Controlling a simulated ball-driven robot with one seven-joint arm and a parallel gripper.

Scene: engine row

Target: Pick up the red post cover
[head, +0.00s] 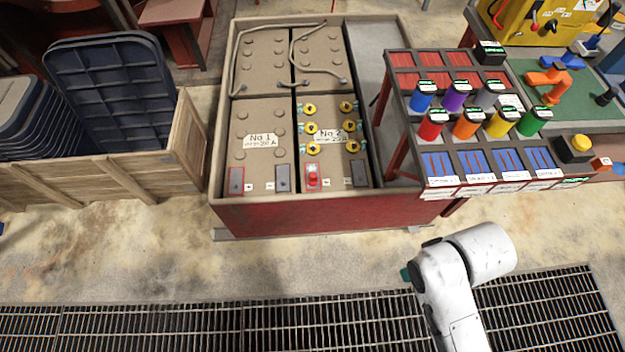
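A small red cap (312,179), which looks like the red post cover, stands on a red-edged pad at the front left of the battery marked No 2 (330,187). Nothing covers it. A flat red pad (236,181) lies at the front left of the battery marked No 1 (262,158). Only a white bent part of my arm shows, at the lower right, in front of the battery box and apart from it. My gripper's fingers do not show.
The batteries sit in a red-fronted box (330,214). At right, a rack (388,165) holds several coloured cylinders, one red (431,125). A wooden crate (100,180) with dark blue bins (115,95) stands left. Floor (150,245) in front is clear, with grating (200,330) nearer.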

